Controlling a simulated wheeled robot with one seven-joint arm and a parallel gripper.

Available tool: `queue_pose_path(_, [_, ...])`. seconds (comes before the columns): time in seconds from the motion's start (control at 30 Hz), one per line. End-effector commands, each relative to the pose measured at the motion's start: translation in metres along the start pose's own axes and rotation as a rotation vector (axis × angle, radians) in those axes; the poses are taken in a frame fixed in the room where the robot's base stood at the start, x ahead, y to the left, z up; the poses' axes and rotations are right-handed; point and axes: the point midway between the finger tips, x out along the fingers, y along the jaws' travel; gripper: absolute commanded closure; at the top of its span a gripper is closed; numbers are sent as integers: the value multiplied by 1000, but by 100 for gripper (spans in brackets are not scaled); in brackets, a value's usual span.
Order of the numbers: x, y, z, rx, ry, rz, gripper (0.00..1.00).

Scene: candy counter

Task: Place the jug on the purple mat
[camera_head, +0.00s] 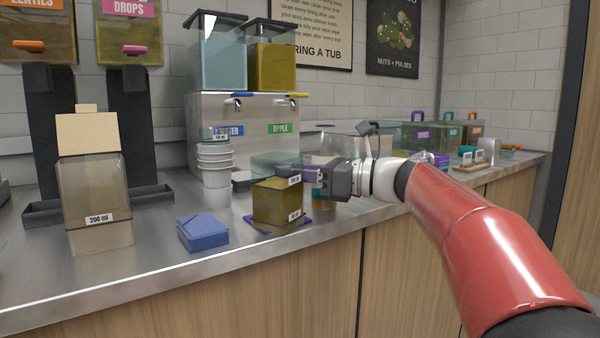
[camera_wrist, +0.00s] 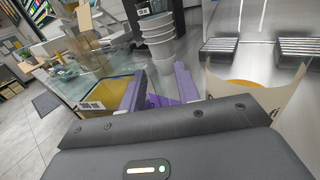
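The jug (camera_head: 277,205) is a clear square container with olive-yellow contents and white labels. It stands upright on the counter, and the purple mat (camera_head: 305,218) shows as a thin edge under and beside it. My gripper (camera_head: 312,174) is at the right side of the jug. In the wrist view its two purple fingers (camera_wrist: 158,90) are apart, with the jug (camera_wrist: 103,97) to the left of the left finger. Part of the mat (camera_wrist: 155,101) shows between the fingers. I see nothing gripped; whether a finger touches the jug I cannot tell.
A stack of white cups (camera_head: 216,168) stands behind left of the jug. A tall clear bin (camera_head: 93,195) stands further left. The drink dispenser (camera_head: 238,110) is behind. A tub (camera_head: 322,200) stands behind my gripper.

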Motion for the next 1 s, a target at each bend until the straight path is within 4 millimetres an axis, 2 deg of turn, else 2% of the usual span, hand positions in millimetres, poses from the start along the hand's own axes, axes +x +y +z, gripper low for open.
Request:
queue_pose_path(0.13, [0,0,3,0,1,2,67])
queue_pose_path(0.23, [-12,0,2,0,1,-2,67])
queue_pose_path(0.5, [-70,-1,2,0,0,-3,67])
queue_pose_path(0.7, [-104,-1,2,1,0,-2,67])
queue_pose_path(0.83, [-116,0,2,1,0,0,67])
queue_pose_path(1.0, [-120,0,2,0,0,2,67])
